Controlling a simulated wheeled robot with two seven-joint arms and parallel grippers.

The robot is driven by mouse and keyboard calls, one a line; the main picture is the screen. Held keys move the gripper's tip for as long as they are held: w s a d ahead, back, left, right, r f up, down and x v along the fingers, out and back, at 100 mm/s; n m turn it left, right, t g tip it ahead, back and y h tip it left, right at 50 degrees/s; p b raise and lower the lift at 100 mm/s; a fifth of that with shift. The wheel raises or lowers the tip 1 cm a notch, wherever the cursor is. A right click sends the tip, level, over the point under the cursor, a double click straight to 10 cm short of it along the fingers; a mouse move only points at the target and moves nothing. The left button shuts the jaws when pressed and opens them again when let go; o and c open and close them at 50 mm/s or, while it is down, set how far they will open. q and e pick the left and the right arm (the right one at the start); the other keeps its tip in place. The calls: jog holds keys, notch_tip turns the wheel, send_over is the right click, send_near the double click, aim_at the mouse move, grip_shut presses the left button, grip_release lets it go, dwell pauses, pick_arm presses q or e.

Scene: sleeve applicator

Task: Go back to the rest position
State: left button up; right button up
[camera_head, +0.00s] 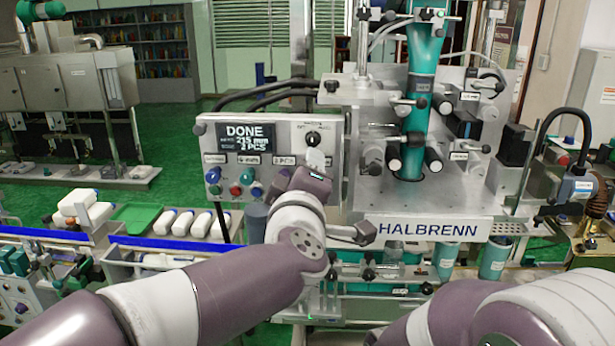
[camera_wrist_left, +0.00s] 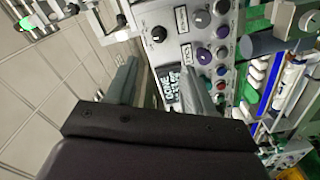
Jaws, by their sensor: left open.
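My left arm comes in from the lower left, and its gripper (camera_head: 316,168) is in front of the control panel (camera_head: 335,131) of the HALBRENN machine (camera_head: 425,229). In the left wrist view the two fingers (camera_wrist_left: 162,84) are apart with nothing held between them. The panel's display (camera_head: 244,136) reads DONE, 215 mm, 2 PCS; it also shows between the fingers in the left wrist view (camera_wrist_left: 168,86). I cannot tell whether the fingers touch the panel. My right arm shows at the lower right, but its gripper is not in view.
Knobs and coloured buttons (camera_head: 236,190) sit on the panel near my left gripper. A blue-edged conveyor (camera_head: 175,243) with white bottles (camera_head: 182,222) runs at the left. A teal sleeve (camera_head: 425,60) hangs through the machine. A stand with a black cable (camera_head: 580,185) is at the right.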

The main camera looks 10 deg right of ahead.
pick_arm(q)
jog(key=s+f+m+g+h, duration=0.1)
jog(key=s+f+m+g, duration=0.3)
jog(key=f, duration=0.5)
jog(key=s+f+m+g+h, duration=0.1)
jog(key=s+f+m+g, duration=0.1)
jog(key=f+m+g, duration=0.5)
jog(key=s+a+f+g+y, duration=0.1)
jog(key=s+a+f, duration=0.3)
jog(key=a, duration=0.6)
jog(key=s+a+f+g+y, duration=0.2)
jog(key=s+a+f, duration=0.3)
jog(key=a+f, duration=0.4)
jog(key=s+a+f+n+g+y, duration=0.1)
jog(key=s+a+f+y, duration=0.3)
jog(key=a, duration=0.7)
notch_tip(320, 180, down, 3)
jog(key=shift+s+r+g, duration=0.15)
jog(key=shift+g, duration=0.35)
